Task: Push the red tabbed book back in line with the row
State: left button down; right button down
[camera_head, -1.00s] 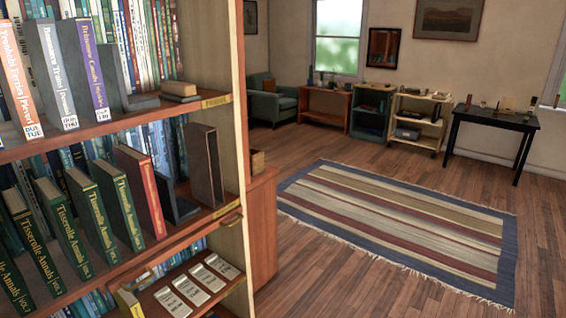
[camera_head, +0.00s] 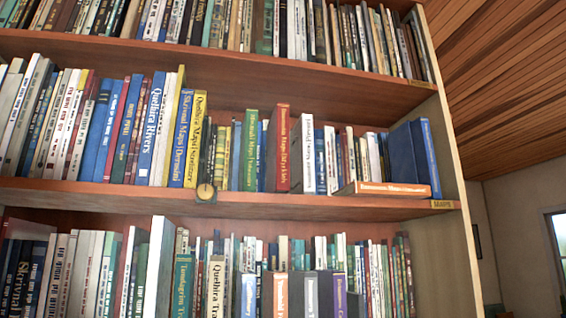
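A red book (camera_head: 283,148) with pale spine lettering stands upright in the middle shelf's row, taller than the books beside it. I cannot make out a tab on it, nor tell surely how far its spine stands out from the row. A green book (camera_head: 251,150) stands to its left, and a white book (camera_head: 308,153) to its right. Neither of my grippers is in view.
An orange book (camera_head: 394,189) lies flat near the shelf's right end, beside upright blue books (camera_head: 429,158). Full rows stand above and below.

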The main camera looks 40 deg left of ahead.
aim_at(278, 175)
jog(key=u, duration=0.6)
jog(key=i+l+u, duration=0.1)
jog(key=l+u, duration=0.15)
jog(key=u, duration=0.2)
jog(key=i+l+u, duration=0.1)
jog(key=l+u, duration=0.5)
jog(key=u, duration=0.25)
jog(key=l+u, duration=0.15)
jog(key=l, duration=0.55)
jog(key=k+l+u, duration=0.15)
jog(key=l, duration=0.5)
jog(key=l+u, duration=0.1)
jog(key=l, duration=0.6)
